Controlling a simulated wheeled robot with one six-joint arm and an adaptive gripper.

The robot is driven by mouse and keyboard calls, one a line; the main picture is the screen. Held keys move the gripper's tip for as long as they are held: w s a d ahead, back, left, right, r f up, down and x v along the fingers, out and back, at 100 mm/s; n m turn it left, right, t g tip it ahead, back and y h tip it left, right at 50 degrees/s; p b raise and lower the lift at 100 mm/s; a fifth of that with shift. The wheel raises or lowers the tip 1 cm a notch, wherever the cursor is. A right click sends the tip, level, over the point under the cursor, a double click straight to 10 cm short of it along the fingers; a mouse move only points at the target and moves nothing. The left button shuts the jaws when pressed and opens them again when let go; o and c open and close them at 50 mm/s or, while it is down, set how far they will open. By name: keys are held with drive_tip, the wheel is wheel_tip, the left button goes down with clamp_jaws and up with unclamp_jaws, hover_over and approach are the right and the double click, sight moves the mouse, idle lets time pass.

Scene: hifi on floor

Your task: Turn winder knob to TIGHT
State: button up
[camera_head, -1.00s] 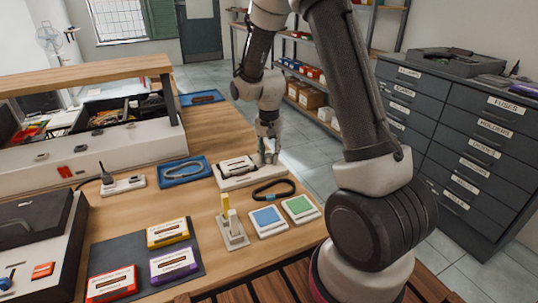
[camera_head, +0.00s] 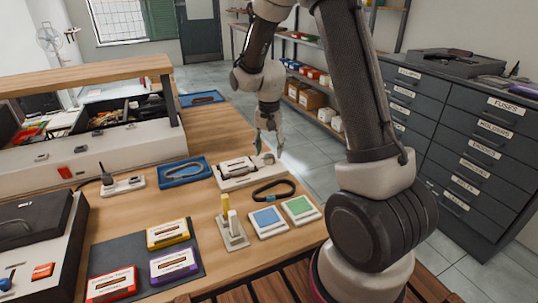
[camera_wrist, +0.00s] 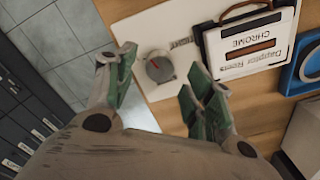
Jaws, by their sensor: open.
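The winder (camera_head: 232,178) is a white flat base on the wooden bench, with a cassette (camera_wrist: 248,42) marked CHROME lying on it. Its round grey knob (camera_wrist: 160,67) has a red pointer mark and stands at the end of the base; it also shows in the head view (camera_head: 268,158). A small label beside the knob is partly readable, possibly TIGHT. My gripper (camera_wrist: 157,82) is open and empty, with its green-padded fingers apart on either side of the knob in the wrist view. In the head view my gripper (camera_head: 268,150) is above the knob end; contact is not visible.
A black loop (camera_head: 274,190), a blue pad (camera_head: 267,219) and a green pad (camera_head: 300,207) lie in front of the winder. A blue tray (camera_head: 184,172) is to its left. Drawers (camera_head: 460,140) stand to the right beyond open floor.

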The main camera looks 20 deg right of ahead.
sight(269, 156)
wheel_tip(269, 156, up, 9)
idle(0.7)
